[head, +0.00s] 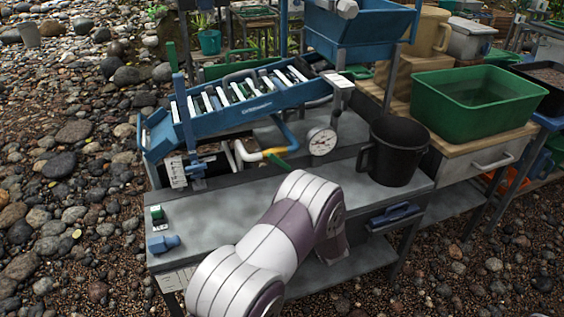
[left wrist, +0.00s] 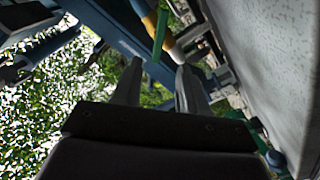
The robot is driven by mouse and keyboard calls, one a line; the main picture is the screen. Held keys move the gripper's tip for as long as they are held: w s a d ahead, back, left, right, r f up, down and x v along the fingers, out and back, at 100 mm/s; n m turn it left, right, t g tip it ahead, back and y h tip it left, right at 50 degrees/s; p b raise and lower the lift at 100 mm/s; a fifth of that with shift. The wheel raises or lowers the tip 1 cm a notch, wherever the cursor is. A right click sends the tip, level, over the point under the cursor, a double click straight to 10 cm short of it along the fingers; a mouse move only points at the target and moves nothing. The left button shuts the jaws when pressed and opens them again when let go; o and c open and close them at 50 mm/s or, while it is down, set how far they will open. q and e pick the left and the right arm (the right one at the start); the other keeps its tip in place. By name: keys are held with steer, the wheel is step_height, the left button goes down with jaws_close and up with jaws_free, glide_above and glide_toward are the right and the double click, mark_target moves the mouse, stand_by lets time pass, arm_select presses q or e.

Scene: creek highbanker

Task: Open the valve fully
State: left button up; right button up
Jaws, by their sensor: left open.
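The valve has a green lever handle (head: 278,162) on a yellow and brass-coloured body (head: 273,153), between a white pipe (head: 246,153) and a blue pipe (head: 289,134) below the blue sluice. My left gripper (left wrist: 160,67) is open, with nothing visible held. Whether a finger touches the handle cannot be told. My left gripper does not show in the head view, and my right gripper is in neither view.
A blue ribbed sluice (head: 250,98) stands above the grey bench (head: 210,213). A pressure gauge (head: 322,141) and a black mug-like bucket (head: 397,150) stand right of the valve. A blue fitting (head: 163,244) and a small green block (head: 157,213) lie at the bench's left end.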

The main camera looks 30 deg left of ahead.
mark_target(281, 164)
arm_select(q)
steer(key=b+x, duration=0.2)
steer(key=x, duration=0.7)
steer(key=shift+w+a+f, duration=0.15)
steer(key=shift+w+a, duration=0.05)
steer(key=shift+w, duration=0.1)
steer(key=shift+w+a, duration=0.35)
steer(key=shift+a, duration=0.05)
jaws_close()
